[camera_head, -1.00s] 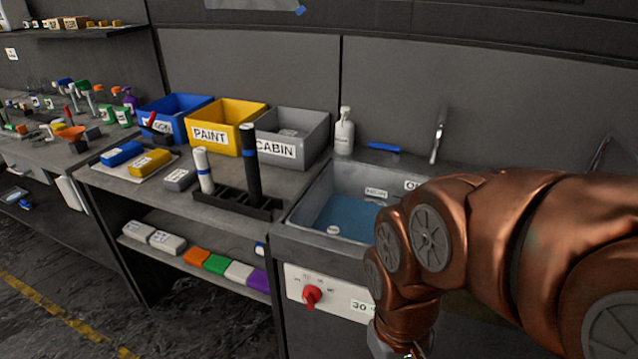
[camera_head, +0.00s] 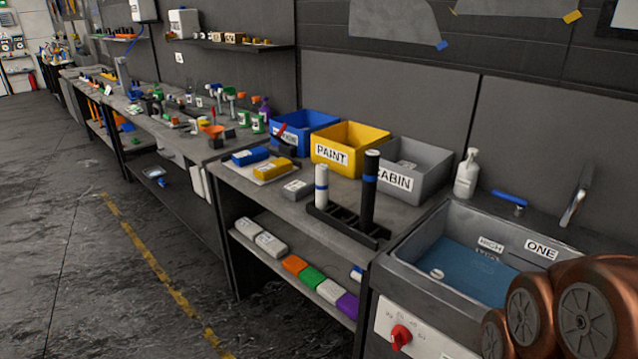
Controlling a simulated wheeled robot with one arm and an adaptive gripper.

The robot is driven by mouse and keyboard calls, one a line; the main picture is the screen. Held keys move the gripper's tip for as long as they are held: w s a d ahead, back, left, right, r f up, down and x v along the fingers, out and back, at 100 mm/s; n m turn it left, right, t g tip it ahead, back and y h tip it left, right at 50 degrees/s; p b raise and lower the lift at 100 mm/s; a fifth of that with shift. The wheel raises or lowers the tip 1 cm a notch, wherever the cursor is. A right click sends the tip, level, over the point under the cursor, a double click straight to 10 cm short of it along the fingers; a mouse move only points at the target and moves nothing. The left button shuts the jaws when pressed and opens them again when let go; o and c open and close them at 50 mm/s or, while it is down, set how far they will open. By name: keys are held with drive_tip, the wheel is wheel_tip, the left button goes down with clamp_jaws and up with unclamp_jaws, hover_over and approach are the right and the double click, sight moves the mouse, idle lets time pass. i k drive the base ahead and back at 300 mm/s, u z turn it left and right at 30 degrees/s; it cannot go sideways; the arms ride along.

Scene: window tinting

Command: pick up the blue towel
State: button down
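A blue folded block (camera_head: 250,156), which looks like the blue towel, lies on a pale mat (camera_head: 268,176) on the counter, left of a yellow folded block (camera_head: 272,168). Both lie in front of the blue bin. A small blue and white item (camera_head: 357,272) shows at the right end of the lower shelf, mostly hidden. My gripper is out of the picture. Only copper-coloured links of my arm show at the lower right, in front of the sink.
Blue, yellow PAINT (camera_head: 332,153) and grey CABIN (camera_head: 394,179) bins stand along the counter's back. A black rack (camera_head: 345,225) with two upright rolls stands in front. The sink (camera_head: 408,265) is at the right. Open floor (camera_head: 90,270) lies left of the counter.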

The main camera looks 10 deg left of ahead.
sight(245, 158)
drive_tip(key=u, duration=1.35)
drive_tip(key=i, duration=2.25)
drive_tip(key=u, duration=0.9)
